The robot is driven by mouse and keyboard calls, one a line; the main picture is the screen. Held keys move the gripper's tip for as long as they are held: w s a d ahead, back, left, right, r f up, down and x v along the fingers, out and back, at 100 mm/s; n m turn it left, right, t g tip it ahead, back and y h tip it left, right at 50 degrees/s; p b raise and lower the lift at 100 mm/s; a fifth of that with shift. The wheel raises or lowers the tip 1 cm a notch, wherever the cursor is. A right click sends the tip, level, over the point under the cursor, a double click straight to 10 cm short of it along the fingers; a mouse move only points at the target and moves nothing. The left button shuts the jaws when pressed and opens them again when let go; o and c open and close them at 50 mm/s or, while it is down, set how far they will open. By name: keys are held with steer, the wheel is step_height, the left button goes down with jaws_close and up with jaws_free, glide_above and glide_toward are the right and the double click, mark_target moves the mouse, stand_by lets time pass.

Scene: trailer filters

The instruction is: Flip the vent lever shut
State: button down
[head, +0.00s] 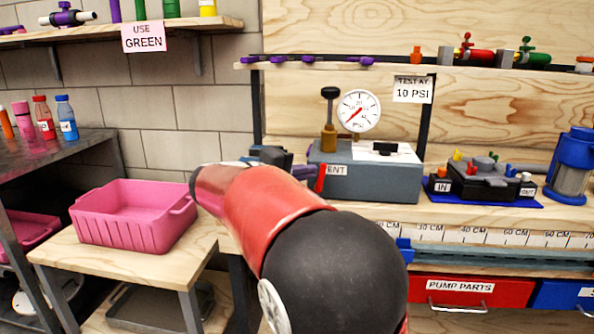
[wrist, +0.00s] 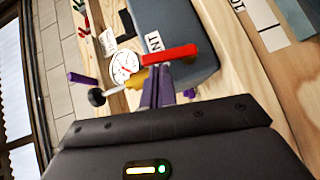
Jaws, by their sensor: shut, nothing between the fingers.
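The red vent lever (head: 321,178) is at the left end of the grey test box (head: 375,182), beside a white label partly reading VENT. In the head view it stands steeply, slightly tilted. In the wrist view the lever (wrist: 170,54) is a red bar just beyond my fingertips. My gripper (wrist: 160,72) is shut and empty, its narrow fingers close to the lever. I cannot tell whether they touch it. In the head view my gripper (head: 304,170) is left of the lever, and my arm hides part of it.
A dial gauge (head: 358,111) and a brass pump with a black knob (head: 329,93) stand at the box's back left. A pink bin (head: 133,211) is on the lower table at left. A black fixture on a blue mat (head: 490,202) and a blue canister (head: 572,165) stand right.

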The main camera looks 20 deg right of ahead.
mark_target(321, 169)
steer(key=shift+s+d+r+m+y+b, duration=0.2)
steer(key=shift+m+y+b, duration=0.1)
steer(key=shift+y, duration=0.1)
stand_by(0.4)
steer(key=m+y+b, duration=0.1)
steer(key=s+d+m+y, duration=0.1)
steer(key=d+m+t+y+b, duration=0.1)
steer(key=y, duration=0.1)
steer(key=shift+s+d+r+b, duration=0.2)
steer(key=shift+s+d+b, duration=0.05)
steer(key=shift+s+b, duration=0.1)
steer(key=shift+s+d+f+m+t+y+b, duration=0.15)
steer(key=shift+d+m+t+y+b, duration=0.15)
steer(key=shift+y, duration=0.25)
steer(key=shift+s+d+m+t+y+b, duration=0.1)
steer(key=shift+s+d+m+t+y, duration=0.1)
steer(key=shift+m+y, duration=0.3)
steer(key=y, duration=0.1)
steer(key=d+m+t+y, duration=0.1)
steer(key=shift+s+d+f+y+b, duration=0.1)
steer(key=shift+s+f+y+b, duration=0.25)
steer(key=shift+b, duration=0.05)
steer(key=shift+r+p, duration=0.65)
steer(key=shift+r, duration=0.15)
steer(key=shift+r, duration=0.15)
